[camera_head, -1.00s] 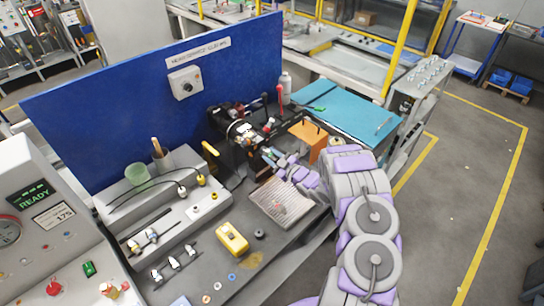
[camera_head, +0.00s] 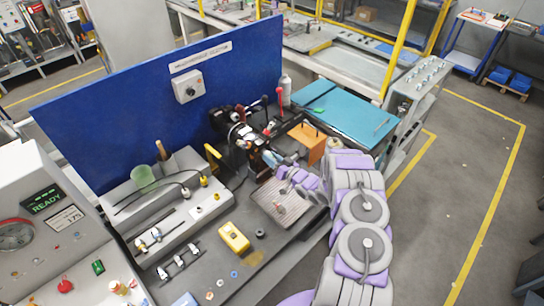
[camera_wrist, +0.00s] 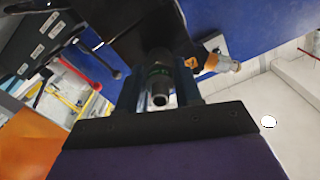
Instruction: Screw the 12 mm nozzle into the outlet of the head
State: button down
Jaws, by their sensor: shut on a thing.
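In the wrist view, a dark cylindrical nozzle with a green band (camera_wrist: 159,84) sits between the fingers of my gripper (camera_wrist: 160,98), its round open end facing the camera. The gripper is shut on it. Its far end points towards a dark block (camera_wrist: 145,25), which I take to be the head; the outlet is hidden, and I cannot tell whether they touch. In the head view, my gripper (camera_head: 275,160) is just right of the black clamped assembly (camera_head: 232,130) on the bench. The nozzle is too small to make out there.
A brass-coloured fitting (camera_wrist: 218,62) projects beside the block in the wrist view. A yellow box (camera_head: 234,237) stands on the bench, and a blue panel (camera_head: 130,110) rises behind.

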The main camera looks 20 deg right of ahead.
jog(key=shift+m, duration=1)
jog(key=shift+m+p, duration=0.35)
jog(key=shift+m, duration=0.45)
jog(key=m, duration=0.3)
jog(key=shift+m, duration=0.3)
jog(key=m, duration=0.6)
jog(key=shift+m, duration=0.4)
jog(key=c, duration=0.6)
grip_release()
jog(key=shift+c, duration=1.3)
